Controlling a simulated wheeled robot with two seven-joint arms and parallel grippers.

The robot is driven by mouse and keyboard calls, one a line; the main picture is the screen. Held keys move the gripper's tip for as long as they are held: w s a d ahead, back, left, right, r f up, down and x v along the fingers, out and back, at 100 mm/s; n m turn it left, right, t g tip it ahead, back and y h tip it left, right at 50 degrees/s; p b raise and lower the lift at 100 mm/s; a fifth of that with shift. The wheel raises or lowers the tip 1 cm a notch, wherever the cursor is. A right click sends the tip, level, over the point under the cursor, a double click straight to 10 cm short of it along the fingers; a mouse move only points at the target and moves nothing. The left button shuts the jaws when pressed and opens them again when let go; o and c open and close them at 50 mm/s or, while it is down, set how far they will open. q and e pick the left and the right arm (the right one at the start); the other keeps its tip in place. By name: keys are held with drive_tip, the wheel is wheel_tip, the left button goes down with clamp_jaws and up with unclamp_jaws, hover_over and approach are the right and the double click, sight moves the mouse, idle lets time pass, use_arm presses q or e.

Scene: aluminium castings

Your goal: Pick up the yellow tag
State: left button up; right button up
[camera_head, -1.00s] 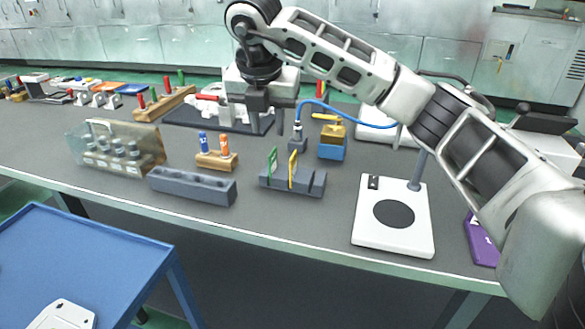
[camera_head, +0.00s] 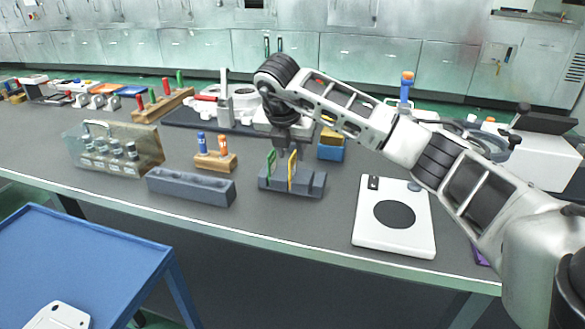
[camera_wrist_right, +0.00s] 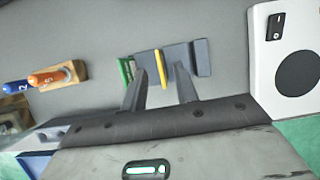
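The yellow tag (camera_head: 292,170) stands upright in a slotted grey-blue holder (camera_head: 308,188), beside a green tag (camera_head: 271,163). In the right wrist view the yellow tag (camera_wrist_right: 160,68) shows ahead of my fingers, and the green tag (camera_wrist_right: 126,70) is to its left. My right gripper (camera_head: 290,150) is just above the holder, fingers pointing down toward the tags. In the wrist view my right gripper (camera_wrist_right: 159,82) is open and empty, with the yellow tag lying between the lines of its two fingers. My left gripper is not in view.
A wooden stand with blue and orange cylinders (camera_head: 216,161) and a long grey block (camera_head: 191,186) stand left of the holder. A blue box (camera_head: 331,150) is behind it. A white plate with a black disc (camera_head: 393,240) lies to the right.

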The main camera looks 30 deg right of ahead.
sight(293, 170)
drive_tip(key=shift+x, duration=1.5)
drive_tip(key=shift+r, duration=0.1)
clamp_jaws()
drive_tip(key=shift+r, duration=0.15)
